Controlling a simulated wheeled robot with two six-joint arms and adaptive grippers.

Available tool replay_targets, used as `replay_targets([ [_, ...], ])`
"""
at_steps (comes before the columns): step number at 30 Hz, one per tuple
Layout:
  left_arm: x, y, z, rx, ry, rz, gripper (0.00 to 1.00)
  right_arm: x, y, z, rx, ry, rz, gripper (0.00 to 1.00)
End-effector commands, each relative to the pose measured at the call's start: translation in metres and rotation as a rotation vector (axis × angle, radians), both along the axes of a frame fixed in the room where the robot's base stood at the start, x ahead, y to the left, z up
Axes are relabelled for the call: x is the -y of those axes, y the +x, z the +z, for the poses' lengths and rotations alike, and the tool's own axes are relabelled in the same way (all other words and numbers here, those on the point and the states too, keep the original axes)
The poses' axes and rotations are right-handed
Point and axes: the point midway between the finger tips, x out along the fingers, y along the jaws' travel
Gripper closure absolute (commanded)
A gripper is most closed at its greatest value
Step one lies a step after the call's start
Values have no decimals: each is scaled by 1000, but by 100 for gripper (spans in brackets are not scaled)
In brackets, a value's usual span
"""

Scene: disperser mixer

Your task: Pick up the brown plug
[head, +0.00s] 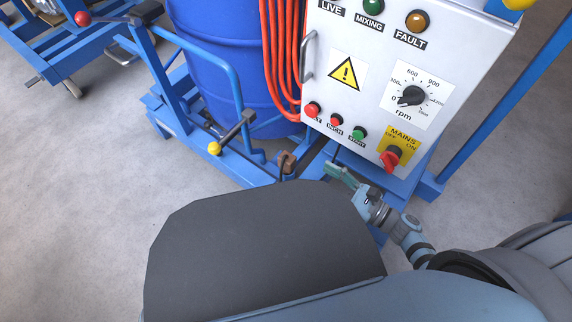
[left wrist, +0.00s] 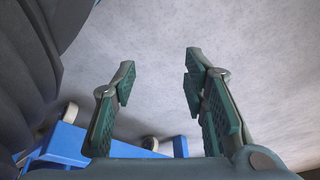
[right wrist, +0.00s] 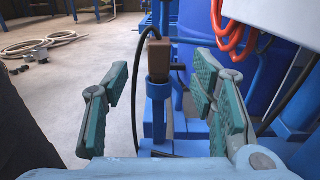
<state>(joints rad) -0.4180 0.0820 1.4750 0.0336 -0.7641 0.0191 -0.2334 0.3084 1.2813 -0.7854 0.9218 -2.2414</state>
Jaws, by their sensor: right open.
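The brown plug (head: 286,163) is near the foot of the blue mixer frame, below the control box, in the head view. In the right wrist view the plug (right wrist: 158,60) stands upright at a blue post, with a black cable looping beside it. My right gripper (head: 340,172) is to the right of the plug in the head view. In the right wrist view its open fingers (right wrist: 160,85) are on either side of the plug in the picture, and the plug looks farther off, untouched. My left gripper (left wrist: 160,80) is open and empty above the floor, outside the head view.
The grey control box (head: 347,90) with knobs and lamps is above the plug. Orange cable (head: 281,60) hangs between it and the blue drum (head: 220,65). A yellow-knobbed lever (head: 215,148) is left of the plug. The floor at left (head: 70,180) is clear.

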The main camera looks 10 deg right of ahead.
Motion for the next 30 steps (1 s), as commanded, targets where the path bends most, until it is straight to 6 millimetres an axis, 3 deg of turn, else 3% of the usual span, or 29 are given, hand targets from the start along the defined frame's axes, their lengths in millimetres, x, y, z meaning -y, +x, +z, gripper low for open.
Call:
replay_targets([
  [6,2,4,13,-5,2,-10,60,-32,42,2,-3,5,-14,48],
  [18,4,8,36,-22,8,-30,60,-76,90,-1,-8,8,-14,48],
  [25,5,8,39,-24,9,-32,60,-80,92,0,-9,7,-12,48],
  [30,5,8,39,-24,9,-31,60,-79,92,0,-9,7,-13,76],
])
